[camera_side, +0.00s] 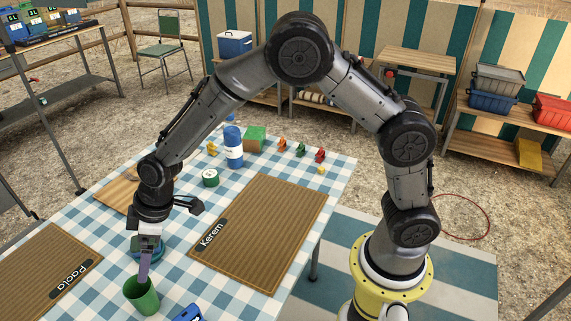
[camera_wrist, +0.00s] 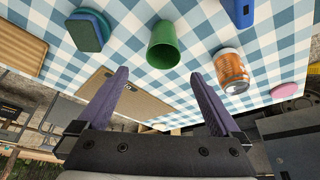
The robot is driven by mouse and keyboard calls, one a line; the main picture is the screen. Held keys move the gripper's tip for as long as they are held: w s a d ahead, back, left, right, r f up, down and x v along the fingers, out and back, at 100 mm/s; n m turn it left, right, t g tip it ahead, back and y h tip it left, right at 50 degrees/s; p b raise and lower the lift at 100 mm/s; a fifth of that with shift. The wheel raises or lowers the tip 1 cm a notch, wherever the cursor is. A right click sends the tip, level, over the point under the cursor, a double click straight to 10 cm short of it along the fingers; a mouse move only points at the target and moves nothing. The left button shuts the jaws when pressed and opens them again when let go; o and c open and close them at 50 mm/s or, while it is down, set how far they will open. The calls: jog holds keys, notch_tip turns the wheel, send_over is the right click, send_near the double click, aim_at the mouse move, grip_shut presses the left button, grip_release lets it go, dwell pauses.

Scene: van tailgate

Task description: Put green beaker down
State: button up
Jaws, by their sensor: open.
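My gripper (camera_side: 145,279) points down beside the beaker, with a finger overlapping the beaker's rim in the side view. In the wrist view my gripper (camera_wrist: 161,76) has its two purple-grey fingers wide apart with nothing between them.
A brown mat labelled Paola (camera_side: 45,275) is left, and one labelled Kerem (camera_side: 262,232) is right. A teal and green item (camera_wrist: 88,31), an orange can (camera_wrist: 232,70), a blue item (camera_wrist: 237,12) and a pink disc (camera_wrist: 286,90) surround the beaker. Bare cloth separates them.

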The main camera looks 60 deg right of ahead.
jog(key=s+d+r+m+t+h, duration=0.1)
jog(key=s+d+r+m, duration=0.3)
jog(key=s+d+r, duration=1)
jog(key=s+d+r+m+h, duration=0.1)
jog(key=s+d+r+m, duration=0.1)
jog(key=s+d, duration=0.2)
jog(key=s+d+r+m+t+h, duration=0.1)
jog(key=s+d, duration=0.4)
jog(key=s, duration=0.5)
jog(key=shift+s+d+r+m, duration=0.2)
jog(key=shift+s+r+m, duration=0.15)
jog(key=shift+m, duration=0.45)
